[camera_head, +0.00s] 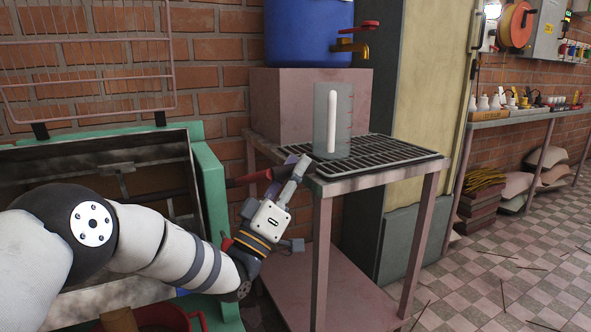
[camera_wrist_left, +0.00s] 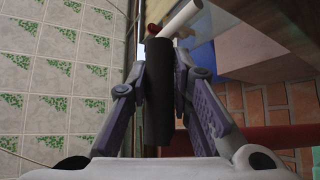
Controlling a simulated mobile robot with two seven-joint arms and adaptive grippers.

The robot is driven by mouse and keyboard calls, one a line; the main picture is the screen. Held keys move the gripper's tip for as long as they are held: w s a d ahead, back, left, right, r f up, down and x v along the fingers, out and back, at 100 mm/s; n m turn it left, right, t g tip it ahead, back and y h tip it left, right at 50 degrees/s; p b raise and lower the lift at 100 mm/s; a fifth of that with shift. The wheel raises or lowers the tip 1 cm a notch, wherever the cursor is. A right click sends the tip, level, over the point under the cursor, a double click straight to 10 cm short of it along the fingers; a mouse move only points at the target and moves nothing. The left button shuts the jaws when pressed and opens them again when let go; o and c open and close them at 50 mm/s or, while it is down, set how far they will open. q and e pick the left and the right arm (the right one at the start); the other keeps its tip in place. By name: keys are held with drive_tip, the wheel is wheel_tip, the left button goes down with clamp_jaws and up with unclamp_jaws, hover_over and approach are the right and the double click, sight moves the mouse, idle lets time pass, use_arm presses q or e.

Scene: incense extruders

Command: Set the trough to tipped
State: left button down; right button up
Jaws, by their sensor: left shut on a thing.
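The trough (camera_head: 90,155) is a grey metal basin in a green frame at the left of the head view. My left arm covers much of its front and inside. A dark red handle (camera_head: 252,177) sticks out to the right from the green frame. My left gripper (camera_head: 289,172) is at the end of this handle, beside the rack table. In the left wrist view a dark cylindrical grip (camera_wrist_left: 158,92) lies between the fingers, and the gripper is shut on it. Whether the trough is level or tipped is hard to tell. My right gripper is not in view.
A pink table (camera_head: 375,181) with a black grate (camera_head: 395,153) stands close right of the gripper. It holds a clear beaker (camera_head: 340,128) with a white stick. A blue barrel (camera_head: 300,35) with a brass tap stands behind.

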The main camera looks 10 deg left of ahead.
use_arm(q)
drive_tip(key=shift+d+f, duration=0.1)
drive_tip(key=shift+f, duration=0.05)
drive_tip(key=c, duration=1.4)
unclamp_jaws()
drive_tip(key=shift+c, duration=0.2)
drive_tip(key=v, duration=1.2)
